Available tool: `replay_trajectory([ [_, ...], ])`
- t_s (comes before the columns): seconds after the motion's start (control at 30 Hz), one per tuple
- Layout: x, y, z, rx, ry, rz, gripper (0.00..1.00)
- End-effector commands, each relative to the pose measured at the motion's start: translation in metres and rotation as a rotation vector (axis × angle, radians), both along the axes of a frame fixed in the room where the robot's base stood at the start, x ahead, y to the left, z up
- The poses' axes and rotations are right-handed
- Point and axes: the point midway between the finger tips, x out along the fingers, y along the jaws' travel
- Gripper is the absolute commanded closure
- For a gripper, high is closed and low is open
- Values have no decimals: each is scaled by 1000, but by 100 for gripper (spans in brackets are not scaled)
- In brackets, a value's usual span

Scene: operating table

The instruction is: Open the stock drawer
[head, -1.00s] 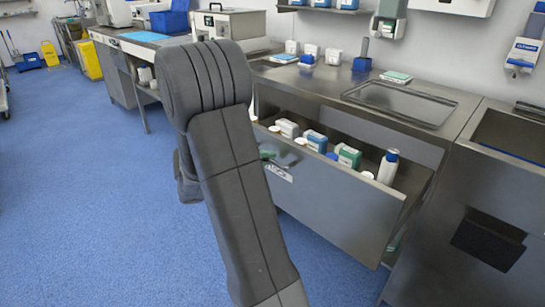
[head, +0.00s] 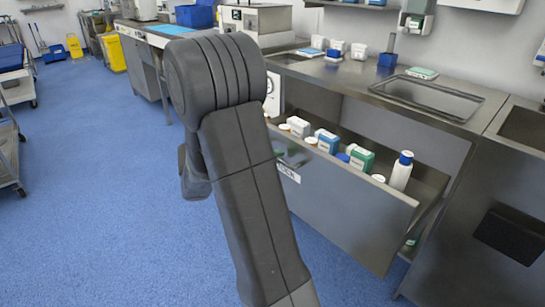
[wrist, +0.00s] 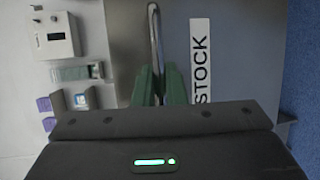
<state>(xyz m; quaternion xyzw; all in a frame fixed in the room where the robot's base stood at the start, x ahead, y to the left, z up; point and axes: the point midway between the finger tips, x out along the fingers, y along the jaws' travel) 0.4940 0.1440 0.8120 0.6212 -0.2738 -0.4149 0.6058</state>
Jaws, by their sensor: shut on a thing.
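The stock drawer (head: 345,205) is a grey metal drawer under the steel counter, standing well out with its contents showing. Its white STOCK label (wrist: 201,60) is beside my gripper in the wrist view. The drawer's metal bar handle (wrist: 154,35) runs between the green fingers of my gripper (wrist: 157,80), which is shut on it. In the head view my arm hides most of the gripper and the handle; a bit of green shows at the drawer front.
Bottles and boxes (head: 327,141) stand in the drawer, with a white blue-capped bottle (head: 402,171) at its right end. The counter (head: 340,80) is above. A cart (head: 8,150) stands at far left. Blue floor (head: 100,220) is clear on the left.

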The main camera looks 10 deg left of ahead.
Motion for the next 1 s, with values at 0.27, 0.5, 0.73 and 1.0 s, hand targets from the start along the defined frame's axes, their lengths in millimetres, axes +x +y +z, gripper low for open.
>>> replay_trajectory([
  [0.27,1,2,3,1,-6,6,70],
  [0.5,1,1,1,0,-3,4,68],
  [0.73,-7,14,5,0,-3,6,68],
  [1.0,-35,62,16,1,-4,10,68],
])
